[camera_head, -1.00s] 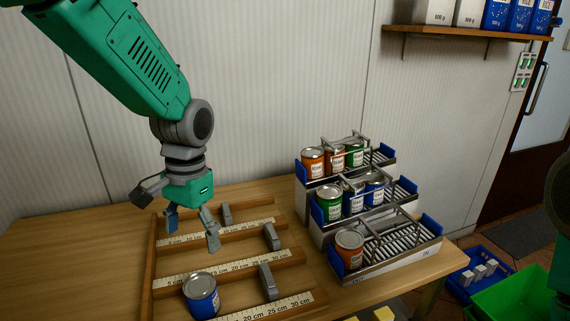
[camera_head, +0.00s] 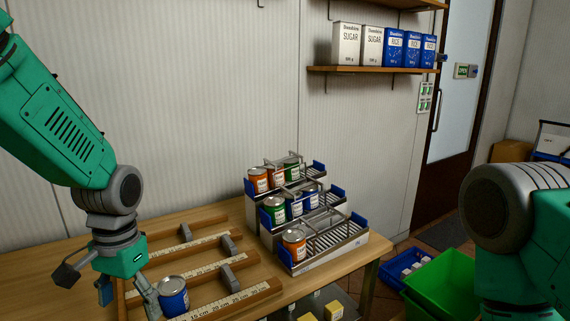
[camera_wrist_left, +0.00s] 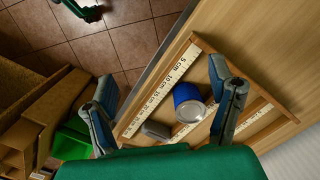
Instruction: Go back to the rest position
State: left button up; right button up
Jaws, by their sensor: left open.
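My left gripper (camera_head: 128,293) is open and empty at the lower left of the head view, in front of the wooden measuring rack. Its right finger appears close beside a blue can (camera_head: 174,298) standing in the rack; I cannot tell whether they touch. In the left wrist view, the open left gripper (camera_wrist_left: 165,100) has its fingers wide apart, with the blue can (camera_wrist_left: 187,95) visible beyond them among the ruler strips. My right arm (camera_head: 510,230) fills the right edge of the head view; its gripper is out of frame.
A stepped can rack (camera_head: 340,252) holds several orange, green and blue cans on the wooden table (camera_head: 60,262). A green crate (camera_head: 440,285) and a blue crate (camera_head: 392,262) stand right of the table. A wall shelf (camera_head: 370,70) carries sugar and rice boxes.

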pick_arm(q)
jog(key=s+f+n, duration=0.1)
jog(key=s+f, duration=0.3)
jog(key=f, duration=0.6)
jog(key=s+f, duration=0.4)
jog(key=f, duration=0.5)
jog(key=s+f, duration=0.4)
jog(key=s, duration=0.3)
jog(key=s+a+f+n+t, duration=0.1)
jog(key=s+f, duration=0.4)
jog(key=s, duration=0.3)
jog(key=shift+a+t+b, duration=0.25)
jog(key=shift+t+b, duration=0.05)
jog(key=shift+b, duration=0.15)
